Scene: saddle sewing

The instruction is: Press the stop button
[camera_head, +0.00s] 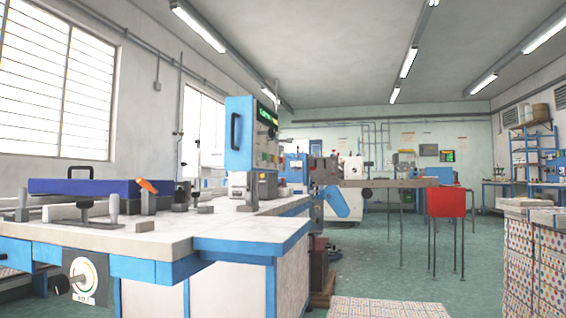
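A tall blue machine (240,136) stands on the white worktable in the middle of the view. Its side panel carries a green lit display (267,115), a dark knob and a row of small coloured buttons (268,158). These are too small to tell which one is the stop button. Neither of my grippers is in view.
The white and blue worktable (240,228) fills the left foreground, with a blue slab (85,186) and an orange-topped lever (148,186) on it. Patterned stacks (535,260) stand at far right. Green floor (390,262) is open between.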

